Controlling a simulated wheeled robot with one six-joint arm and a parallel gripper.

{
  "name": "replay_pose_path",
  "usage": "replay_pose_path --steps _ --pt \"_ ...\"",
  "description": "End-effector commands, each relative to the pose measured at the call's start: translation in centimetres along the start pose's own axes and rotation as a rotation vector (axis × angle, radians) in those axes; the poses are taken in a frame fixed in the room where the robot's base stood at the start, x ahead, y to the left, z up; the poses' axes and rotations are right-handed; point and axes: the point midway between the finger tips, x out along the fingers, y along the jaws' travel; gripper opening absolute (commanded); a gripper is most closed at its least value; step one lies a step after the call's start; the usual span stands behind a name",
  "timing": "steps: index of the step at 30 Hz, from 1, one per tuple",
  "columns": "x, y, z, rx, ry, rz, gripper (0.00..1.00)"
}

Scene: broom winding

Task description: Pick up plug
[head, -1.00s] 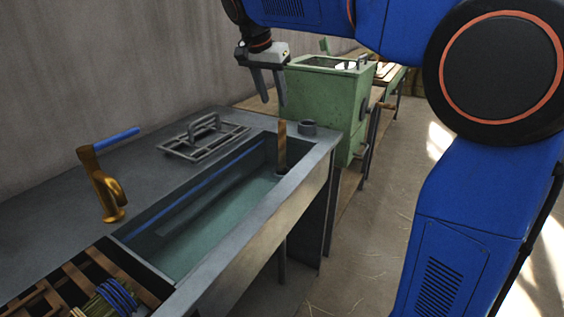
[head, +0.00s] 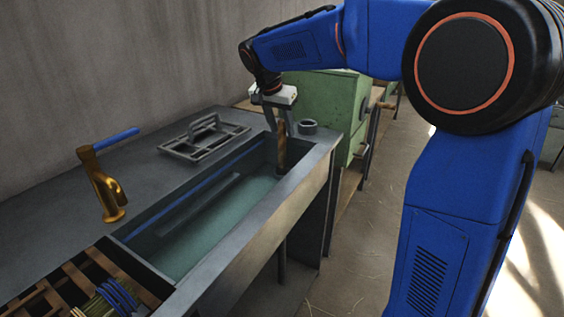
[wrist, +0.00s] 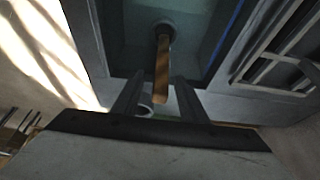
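The plug (head: 281,158) is an upright brown wooden stick at the far right end of the sink basin. In the wrist view the plug (wrist: 162,67) runs from a dark round base at the basin floor up toward the fingers. My gripper (head: 280,129) is open and points down at the plug's upper end. In the wrist view my gripper (wrist: 158,80) has its two fingers apart, with the stick's top showing between them. I see no contact between fingers and stick. The sink (head: 245,221) holds greenish water.
A short grey cylinder (head: 307,127) stands on the counter close to my gripper. A grey metal rack (head: 204,137) lies behind the basin. A brass tap (head: 105,190) with a blue lever is at left. A green box (head: 330,98) stands beyond the sink.

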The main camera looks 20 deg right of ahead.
Motion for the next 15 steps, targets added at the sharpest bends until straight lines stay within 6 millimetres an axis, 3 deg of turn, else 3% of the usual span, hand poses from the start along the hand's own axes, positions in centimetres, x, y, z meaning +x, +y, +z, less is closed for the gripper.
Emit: replay_pose_path --steps 9,15 --pt "4.0 -0.1 -0.3 0.000 -0.001 0.002 0.39" --pt "4.7 -0.1 -0.3 0.000 0.000 0.000 0.39"
